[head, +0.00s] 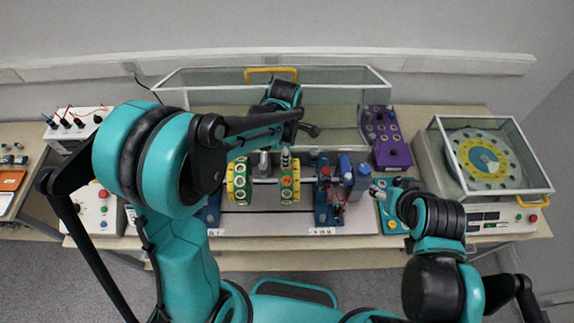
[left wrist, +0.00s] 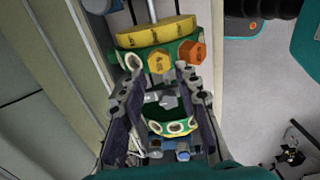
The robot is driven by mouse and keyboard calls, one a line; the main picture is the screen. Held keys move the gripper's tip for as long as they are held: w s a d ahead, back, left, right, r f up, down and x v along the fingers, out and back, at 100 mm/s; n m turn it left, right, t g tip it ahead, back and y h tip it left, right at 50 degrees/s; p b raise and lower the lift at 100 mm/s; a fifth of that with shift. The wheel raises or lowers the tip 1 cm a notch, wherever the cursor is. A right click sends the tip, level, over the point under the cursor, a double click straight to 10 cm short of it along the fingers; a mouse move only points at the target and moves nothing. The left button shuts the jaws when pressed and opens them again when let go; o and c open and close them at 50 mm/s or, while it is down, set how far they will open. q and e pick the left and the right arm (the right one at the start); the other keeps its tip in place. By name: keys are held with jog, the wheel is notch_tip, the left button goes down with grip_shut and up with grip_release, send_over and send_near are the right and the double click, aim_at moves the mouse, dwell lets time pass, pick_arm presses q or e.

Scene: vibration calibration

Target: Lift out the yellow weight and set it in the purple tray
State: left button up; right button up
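The purple tray (head: 383,148) with round sockets lies right of the rotor in the head view. The rotor has two green-and-yellow discs, a left one (head: 239,182) and a right one (head: 289,184). Beyond the fingertips is the other disc with an orange weight (left wrist: 190,53). My right gripper (head: 379,191) is near the teal button box, its fingers too small to judge.
A clear guard with a yellow handle (head: 270,70) stands behind the rotor. Blue supports (head: 327,187) flank the discs. At right is a glass-sided scale-like box (head: 485,160) with a round dial. A teal button box (head: 394,214) stands in front of the tray. Instruments line the left side.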

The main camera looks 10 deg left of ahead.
pick_arm(q)
jog(key=f, duration=0.4)
jog(key=shift+d, duration=0.2)
jog(key=shift+r, duration=0.1)
jog(key=c, duration=0.4)
jog(key=shift+r, duration=0.1)
